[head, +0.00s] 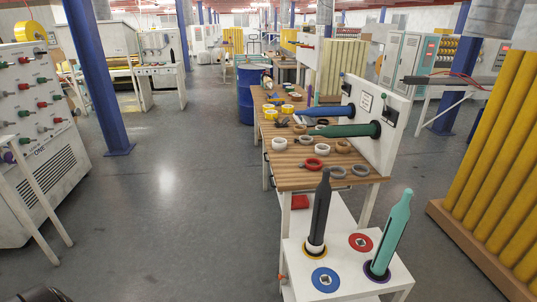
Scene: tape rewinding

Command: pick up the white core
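A white core (279,143) lies on the wooden tabletop (295,178), near its left edge, among other rings. Another white ring (315,248) sits around the base of the dark grey spindle (320,215) on the low white stand in front. I cannot tell from this view which of the two is the task's core. Neither of my grippers is in view. A dark part shows at the bottom left corner, too cut off to identify.
A red ring (313,163) and several tan and grey rings lie nearby. Blue (330,112) and green (345,130) spindles reach over the table from a white panel. A teal spindle (390,235) stands on the white stand (345,282). The floor to the left is clear.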

